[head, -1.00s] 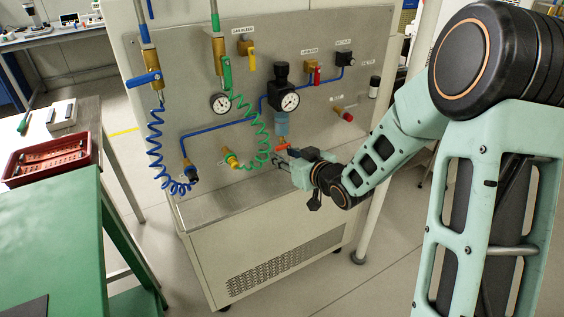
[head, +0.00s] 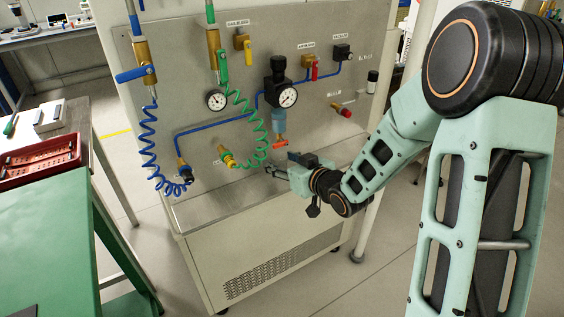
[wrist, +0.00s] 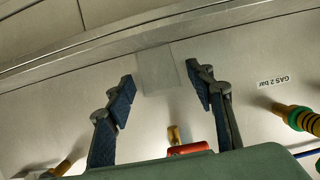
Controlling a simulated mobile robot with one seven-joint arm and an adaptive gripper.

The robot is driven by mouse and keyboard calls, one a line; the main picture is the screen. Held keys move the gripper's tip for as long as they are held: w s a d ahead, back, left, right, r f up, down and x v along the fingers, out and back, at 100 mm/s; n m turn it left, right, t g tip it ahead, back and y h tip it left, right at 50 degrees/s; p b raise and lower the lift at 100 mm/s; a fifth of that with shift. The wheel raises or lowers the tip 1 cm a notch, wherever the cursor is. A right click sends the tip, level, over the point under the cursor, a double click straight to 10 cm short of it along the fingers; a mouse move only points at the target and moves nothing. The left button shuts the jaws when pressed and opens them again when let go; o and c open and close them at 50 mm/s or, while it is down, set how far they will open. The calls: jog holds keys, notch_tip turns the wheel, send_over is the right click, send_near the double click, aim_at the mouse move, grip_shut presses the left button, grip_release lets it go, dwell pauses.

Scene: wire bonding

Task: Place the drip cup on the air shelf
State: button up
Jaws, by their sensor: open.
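My gripper (head: 270,171) is open low in front of the metal panel, just below the red lever (head: 281,146) under the blue filter bowl (head: 279,122). The air shelf (head: 212,206) is the metal ledge along the panel's foot. In the wrist view the two blue-padded fingers (wrist: 160,77) stand apart. A pale, see-through squarish shape (wrist: 158,68) lies between their tips against grey metal; it may be the drip cup, but I cannot tell. No drip cup is clear in the head view, where the fingers cover part of the ledge.
A coiled blue hose (head: 153,145) and a coiled green hose (head: 251,125) hang left of my gripper. A yellow-green fitting (wrist: 303,119) is close on the wrist view's right. A red tray (head: 40,160) is on the far-left bench. The ledge's left part looks clear.

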jog(key=shift+r, duration=0.1)
jog(key=shift+s+d+r+p, duration=0.1)
jog(key=shift+r+p, duration=0.1)
jog(key=shift+p, duration=0.1)
jog(key=b+v, duration=0.3)
jog(key=v, duration=0.8)
jog(key=shift+s+d, duration=0.15)
jog(key=shift+s, duration=0.1)
